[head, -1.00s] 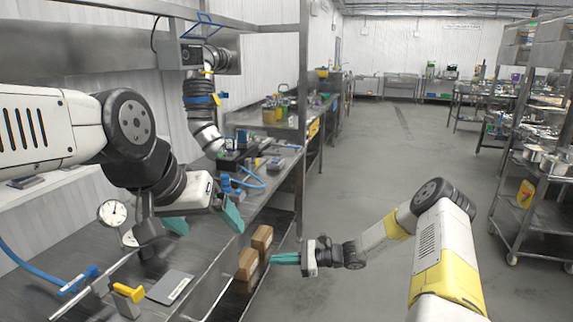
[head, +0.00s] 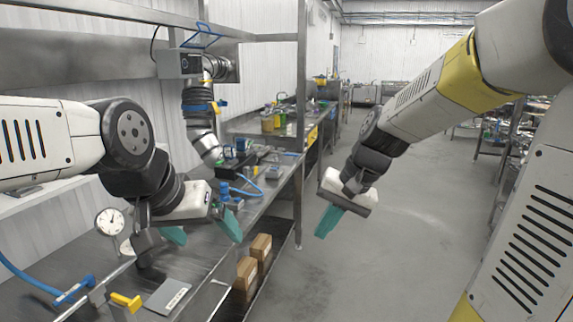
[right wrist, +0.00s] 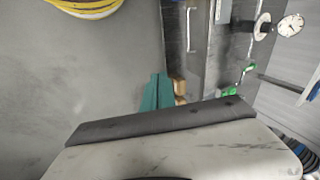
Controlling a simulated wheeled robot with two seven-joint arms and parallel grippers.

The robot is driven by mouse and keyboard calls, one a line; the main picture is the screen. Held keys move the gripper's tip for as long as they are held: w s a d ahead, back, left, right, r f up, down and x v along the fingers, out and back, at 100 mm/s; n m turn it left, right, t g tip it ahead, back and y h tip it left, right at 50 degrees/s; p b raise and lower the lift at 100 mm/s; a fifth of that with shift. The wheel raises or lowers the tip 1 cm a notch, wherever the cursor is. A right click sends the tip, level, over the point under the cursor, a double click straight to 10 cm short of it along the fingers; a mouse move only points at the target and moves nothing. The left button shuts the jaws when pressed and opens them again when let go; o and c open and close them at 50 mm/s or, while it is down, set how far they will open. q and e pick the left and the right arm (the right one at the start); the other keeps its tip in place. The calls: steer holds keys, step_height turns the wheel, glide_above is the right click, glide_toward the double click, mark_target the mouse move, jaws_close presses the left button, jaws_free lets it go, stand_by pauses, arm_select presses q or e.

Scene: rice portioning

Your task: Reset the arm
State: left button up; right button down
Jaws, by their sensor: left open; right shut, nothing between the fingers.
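My left gripper (head: 203,232) has teal fingers spread apart. It is open and empty above the steel bench at the left of the head view. My right gripper (head: 328,222) hangs over the open floor near the middle of the head view, its teal fingers pointing down. It is shut with nothing in it. In the right wrist view its closed teal fingers (right wrist: 157,93) show above the dark gripper body. My right arm comes in from the upper right.
The steel bench (head: 215,268) runs along the left, with a pressure gauge (head: 110,221), a yellow-handled valve (head: 126,301) and a grey plate (head: 167,296). Cardboard boxes (head: 246,272) sit on the low shelf. The floor (head: 400,260) is clear.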

steer(key=s+d+r+n+t+h, duration=0.2)
steer(key=s+d+r+n+t, duration=0.1)
steer(key=s, duration=0.7)
steer(key=d+r+t, duration=0.1)
steer(key=d+r, duration=0.1)
steer(key=d, duration=0.1)
steer(key=shift+s+r, duration=0.3)
steer(key=shift+r, duration=0.1)
